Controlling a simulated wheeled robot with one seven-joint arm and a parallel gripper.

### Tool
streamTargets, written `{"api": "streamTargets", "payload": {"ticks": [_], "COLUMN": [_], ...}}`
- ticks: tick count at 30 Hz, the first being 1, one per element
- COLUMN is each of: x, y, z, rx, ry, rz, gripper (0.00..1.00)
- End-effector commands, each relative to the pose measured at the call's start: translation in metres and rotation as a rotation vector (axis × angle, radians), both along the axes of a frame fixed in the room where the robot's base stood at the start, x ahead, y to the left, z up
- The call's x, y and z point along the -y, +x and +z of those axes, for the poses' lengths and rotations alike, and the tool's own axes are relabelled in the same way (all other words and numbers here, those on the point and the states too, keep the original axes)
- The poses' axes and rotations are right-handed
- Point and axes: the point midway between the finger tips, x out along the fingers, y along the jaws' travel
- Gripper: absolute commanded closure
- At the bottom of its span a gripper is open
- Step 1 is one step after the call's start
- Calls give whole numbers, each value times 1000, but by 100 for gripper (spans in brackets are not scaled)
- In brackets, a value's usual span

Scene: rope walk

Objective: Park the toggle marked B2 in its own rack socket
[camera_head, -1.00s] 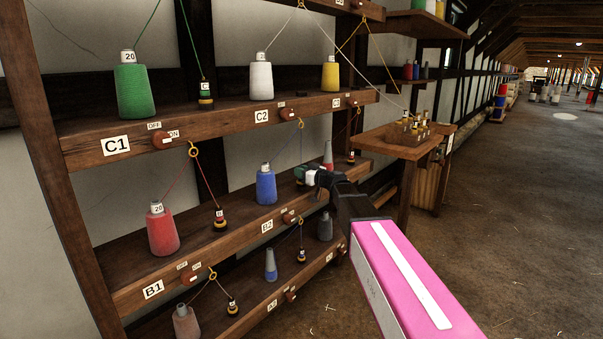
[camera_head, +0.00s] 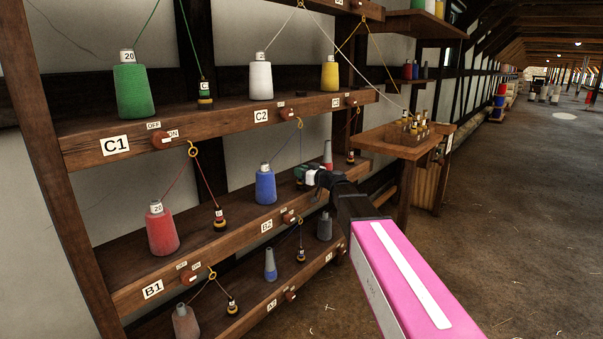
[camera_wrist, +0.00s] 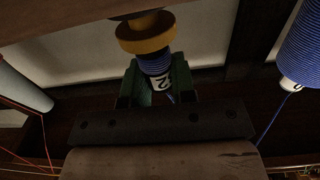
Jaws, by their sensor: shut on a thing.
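My gripper (camera_head: 303,174) is at the middle shelf, to the right of the blue bobbin (camera_head: 265,187) and above the board with the B2 label (camera_head: 266,226). In the wrist view its green-padded fingers are shut on a toggle (camera_wrist: 155,64) with blue winding, a brass-coloured flange and a white tag. The tag shows a 2; the rest of it is hidden. In the head view I cannot make out the toggle behind my gripper. I cannot see a socket for it or tell whether the toggle touches the shelf.
Other wound toggles hang or stand by their bobbins, such as the red one (camera_head: 220,219). A red and grey cone (camera_head: 328,155) stands close behind my gripper. A wooden table (camera_head: 402,143) with brass-topped pieces is to the right.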

Motion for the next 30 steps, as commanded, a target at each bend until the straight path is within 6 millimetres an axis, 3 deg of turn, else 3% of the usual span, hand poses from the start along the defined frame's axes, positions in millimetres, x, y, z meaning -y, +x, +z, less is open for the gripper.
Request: {"api": "streamTargets", "payload": {"ticks": [21,22,23,30], "x": [0,0,0,0], "y": [0,0,0,0], "z": [-11,-11,-11,-11], "rx": [0,0,0,0], "ry": [0,0,0,0], "rz": [0,0,0,0], "gripper": [100,69,65,65]}}
